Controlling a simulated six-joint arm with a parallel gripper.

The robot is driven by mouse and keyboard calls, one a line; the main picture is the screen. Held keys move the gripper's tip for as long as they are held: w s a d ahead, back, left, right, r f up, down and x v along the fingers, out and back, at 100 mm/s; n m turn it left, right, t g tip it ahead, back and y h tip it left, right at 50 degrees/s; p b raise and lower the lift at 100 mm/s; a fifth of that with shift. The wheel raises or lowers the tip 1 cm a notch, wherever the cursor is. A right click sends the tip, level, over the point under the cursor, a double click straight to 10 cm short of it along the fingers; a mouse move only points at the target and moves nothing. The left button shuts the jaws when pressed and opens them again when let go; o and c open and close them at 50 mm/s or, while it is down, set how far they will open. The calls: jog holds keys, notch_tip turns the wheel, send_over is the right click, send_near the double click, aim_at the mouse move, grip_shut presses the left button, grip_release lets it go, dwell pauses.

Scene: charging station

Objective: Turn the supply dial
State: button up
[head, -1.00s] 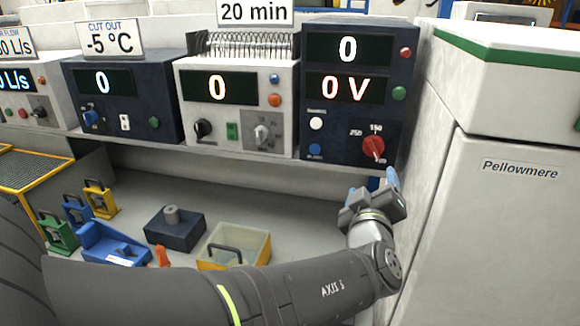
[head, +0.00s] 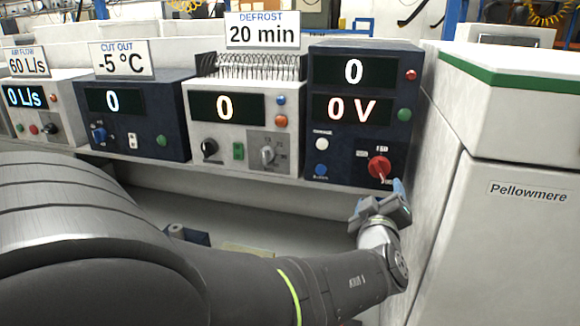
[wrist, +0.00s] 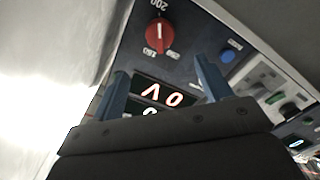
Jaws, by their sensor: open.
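A red dial (head: 379,167) with a white pointer line sits at the lower right of the dark blue supply unit (head: 345,135), whose displays read 0 and 0 V. In the wrist view, which shows the panel upside down, the red dial (wrist: 158,36) has its white line toward the 200 mark. My gripper (head: 380,197) is open and empty, just below the dial in the head view, with blue fingertips. In the wrist view the blue fingers (wrist: 162,72) stand apart, with the dial beyond their tips and not between them. No contact shows.
A white cabinet (head: 525,235) marked Pellowmere stands close to the right of my gripper. Left of the supply unit are a white unit (head: 240,130) and another dark blue unit (head: 135,118). My arm hides most of the bench below.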

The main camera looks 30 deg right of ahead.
aim_at(379, 172)
jog(key=x, duration=1.2)
jog(key=shift+c, duration=0.2)
jog(key=c, duration=0.9)
